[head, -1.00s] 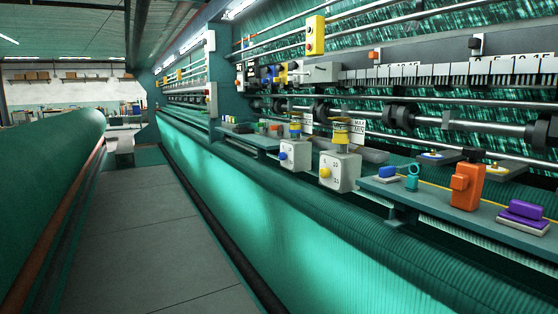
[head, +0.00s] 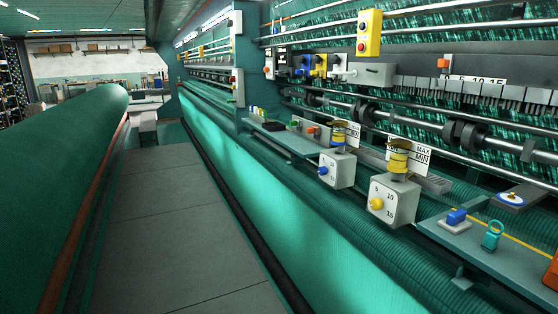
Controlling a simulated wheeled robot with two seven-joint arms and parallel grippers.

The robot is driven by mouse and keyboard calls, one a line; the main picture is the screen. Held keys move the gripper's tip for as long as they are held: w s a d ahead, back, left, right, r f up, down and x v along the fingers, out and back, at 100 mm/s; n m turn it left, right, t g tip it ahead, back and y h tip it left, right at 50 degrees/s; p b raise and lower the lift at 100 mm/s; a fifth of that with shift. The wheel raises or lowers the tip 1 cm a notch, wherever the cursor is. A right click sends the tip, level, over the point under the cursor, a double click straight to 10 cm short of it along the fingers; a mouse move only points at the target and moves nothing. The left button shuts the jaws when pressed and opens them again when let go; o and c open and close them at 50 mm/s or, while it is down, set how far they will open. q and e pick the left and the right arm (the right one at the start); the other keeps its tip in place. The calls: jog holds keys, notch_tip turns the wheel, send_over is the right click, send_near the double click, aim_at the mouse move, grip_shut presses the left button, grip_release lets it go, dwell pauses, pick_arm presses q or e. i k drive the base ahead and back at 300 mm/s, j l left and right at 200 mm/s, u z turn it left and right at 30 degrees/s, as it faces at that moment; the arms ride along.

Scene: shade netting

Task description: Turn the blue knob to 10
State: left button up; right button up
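In the head view a blue knob (head: 323,170) sits on the front face of a grey box (head: 343,171) right of centre, on the machine's front rail. Small dark markings show around it, with a 10 to its right; its setting is too small to read surely. Above the box is a yellow and dark spool-like part (head: 339,138). A second grey box nearer to me bears a yellow knob (head: 376,204). Other blue knob-like parts (head: 305,62) sit on the upper panel. Neither of my grippers is in view.
A walkway (head: 165,235) runs along the left, clear of objects, between a large green roll (head: 70,145) and the machine. A yellow button box (head: 369,33) hangs above.

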aim_at(322, 170)
jog(key=i+j+u, duration=0.1)
jog(key=i+u, duration=0.25)
jog(key=i, duration=1.6)
